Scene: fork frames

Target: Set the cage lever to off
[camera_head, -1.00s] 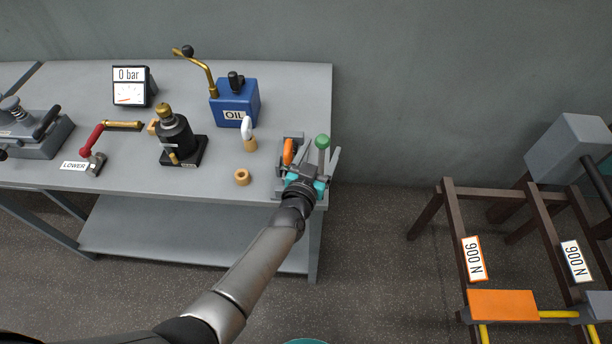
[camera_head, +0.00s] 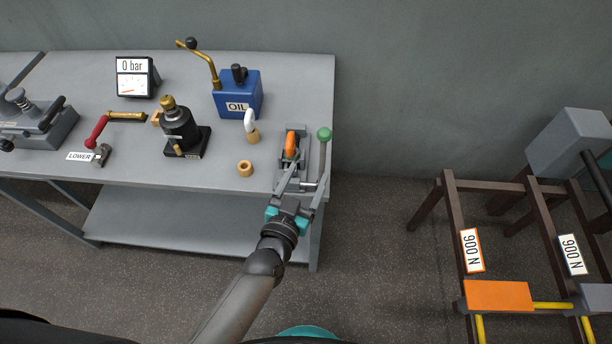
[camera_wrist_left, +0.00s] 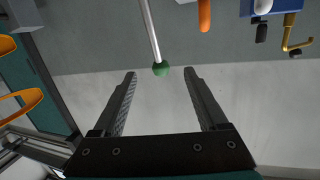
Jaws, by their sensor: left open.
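A lever with a green knob (camera_head: 323,134) and a thin silver rod stands on a grey base (camera_head: 283,158) at the table's right end. The rod points up in the head view. No on or off mark is readable. My left gripper (camera_head: 304,187) is open and empty, on the near side of the knob, its fingers by the lower rod in the picture. In the left wrist view the green knob (camera_wrist_left: 161,70) appears between the two fingertips, and the rod runs up the picture from it. I cannot tell the gap in depth. My right gripper is not in view.
An orange handle (camera_head: 291,145) sits left of the rod. A white-topped peg (camera_head: 251,124), a tan ring (camera_head: 245,168), a blue oil box (camera_head: 237,94), and a black and brass part (camera_head: 181,130) stand farther left.

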